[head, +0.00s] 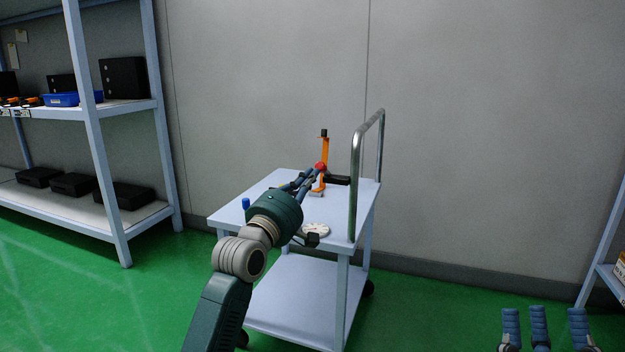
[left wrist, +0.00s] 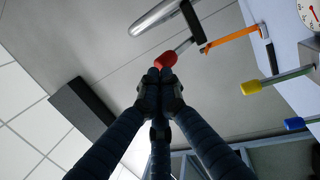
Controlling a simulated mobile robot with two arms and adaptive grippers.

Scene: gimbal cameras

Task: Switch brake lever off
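An orange upright lever (head: 324,150) with a black top stands on a cart; its orange bar (left wrist: 228,40) also shows in the left wrist view. A red knob (head: 320,166) on a metal rod is beside it, and the knob also shows in the left wrist view (left wrist: 166,59). I cannot tell which of these is the brake lever. My left gripper (head: 312,173) has its fingers drawn together, tips right at the red knob; whether they pinch it is unclear. My right gripper (head: 540,315) is at the lower right, fingers spread, empty.
The cart (head: 240,213) has a tall metal handle (head: 356,185) at its right. A blue knob (head: 246,203), a round white dial (head: 315,230) and a black bar (head: 339,180) are on it. A yellow knob (left wrist: 252,87) shows in the wrist view. Shelves (head: 100,150) stand left.

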